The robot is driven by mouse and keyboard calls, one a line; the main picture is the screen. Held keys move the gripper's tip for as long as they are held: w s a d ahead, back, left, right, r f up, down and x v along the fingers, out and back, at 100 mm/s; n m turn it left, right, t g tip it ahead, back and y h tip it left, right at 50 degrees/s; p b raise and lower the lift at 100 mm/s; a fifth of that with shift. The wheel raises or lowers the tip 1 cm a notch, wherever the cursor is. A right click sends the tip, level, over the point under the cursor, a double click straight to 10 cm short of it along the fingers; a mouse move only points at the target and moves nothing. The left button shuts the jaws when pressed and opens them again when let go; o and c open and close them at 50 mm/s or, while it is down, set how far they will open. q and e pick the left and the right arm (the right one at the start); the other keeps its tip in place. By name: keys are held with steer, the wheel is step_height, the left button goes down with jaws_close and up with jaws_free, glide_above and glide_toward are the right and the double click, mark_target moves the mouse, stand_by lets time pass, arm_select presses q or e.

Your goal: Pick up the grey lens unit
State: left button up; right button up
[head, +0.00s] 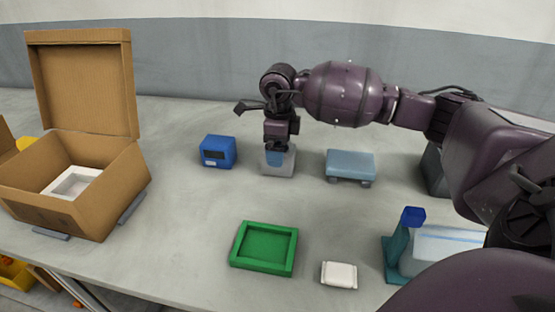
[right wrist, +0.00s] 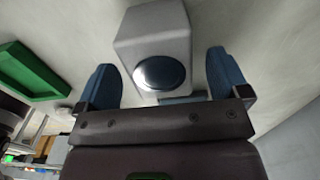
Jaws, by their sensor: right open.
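The grey lens unit (head: 287,168) stands on the table, a light grey box below my right gripper in the head view. In the right wrist view the lens unit (right wrist: 152,32) shows its round dark glassy lens. My right gripper (head: 275,158) points down at it from above. Its blue fingers are apart in the right wrist view (right wrist: 165,80), one on each side of the lens unit's near end. I cannot tell whether they touch it. The gripper hides part of the unit in the head view. My left gripper is not in view.
A blue box (head: 218,152) stands left of the lens unit, and a light blue block (head: 350,165) to its right. A green tray (head: 264,248), a white packet (head: 339,275) and a teal holder (head: 396,258) lie nearer. An open cardboard box (head: 125,185) stands left.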

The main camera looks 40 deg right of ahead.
step_height(320, 180, down, 2)
steer(key=shift+f, duration=0.15)
steer(key=shift+c, duration=0.2)
steer(key=c, duration=1.3)
